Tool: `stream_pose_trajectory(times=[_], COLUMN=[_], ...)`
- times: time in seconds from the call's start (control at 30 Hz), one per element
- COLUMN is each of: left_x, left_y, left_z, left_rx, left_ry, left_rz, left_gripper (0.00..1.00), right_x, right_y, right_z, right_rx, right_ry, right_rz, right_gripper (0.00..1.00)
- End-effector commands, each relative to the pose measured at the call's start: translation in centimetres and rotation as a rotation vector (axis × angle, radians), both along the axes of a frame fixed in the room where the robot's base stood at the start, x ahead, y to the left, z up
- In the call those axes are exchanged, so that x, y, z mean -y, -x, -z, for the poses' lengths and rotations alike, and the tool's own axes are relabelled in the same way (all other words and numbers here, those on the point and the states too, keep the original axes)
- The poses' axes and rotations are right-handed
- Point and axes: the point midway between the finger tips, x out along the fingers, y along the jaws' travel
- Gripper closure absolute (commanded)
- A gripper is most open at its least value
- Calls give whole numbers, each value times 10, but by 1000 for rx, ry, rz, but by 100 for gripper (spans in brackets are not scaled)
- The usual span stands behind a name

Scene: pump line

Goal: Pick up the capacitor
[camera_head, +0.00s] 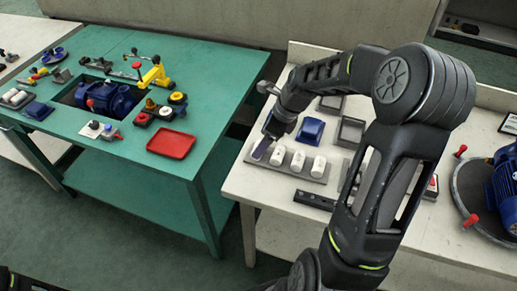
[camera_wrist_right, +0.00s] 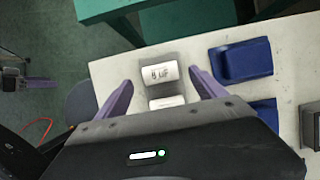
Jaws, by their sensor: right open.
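In the right wrist view, a white capacitor marked "8 uF" (camera_wrist_right: 158,74) lies between the spread purple fingers of my right gripper (camera_wrist_right: 160,77), with a gap on each side. A second capacitor (camera_wrist_right: 167,102) is partly hidden by the gripper body. In the head view my right gripper (camera_head: 263,147) is at the row's left end, one finger hidden. My left gripper (camera_wrist_right: 38,83) appears small at the left of the right wrist view, its opening unclear.
A blue block (camera_head: 310,131) and grey open boxes (camera_head: 350,132) sit behind the row. A dark bar (camera_head: 314,200) lies in front. A blue motor (camera_head: 505,190) is at the right. The green bench (camera_head: 180,100) with a red tray (camera_head: 171,144) stands left across a gap.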

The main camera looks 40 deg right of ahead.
Motion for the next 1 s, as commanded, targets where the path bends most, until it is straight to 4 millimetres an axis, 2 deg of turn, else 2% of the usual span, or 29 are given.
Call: stream_pose_trajectory(times=[0.2, 0.3, 0.9, 1.0], left_x=[0, 0, 0, 0], left_y=[0, 0, 1, 1], left_z=[-7, -7, -6, -6], left_rx=[-1, -1, -1, -1], left_ry=[-1, -1, -1, -1], left_rz=[0, -1, -1, -1], left_gripper=[45, 45, 45, 45], right_x=[-5, -7, -7, -7], right_y=[-8, -10, -11, -11], right_z=[31, 37, 38, 38], right_rx=[-3, -1, 0, 0], right_ry=[-2, -1, 0, 0], right_rz=[-2, 0, -1, -1], right_gripper=[20, 20, 20, 28])
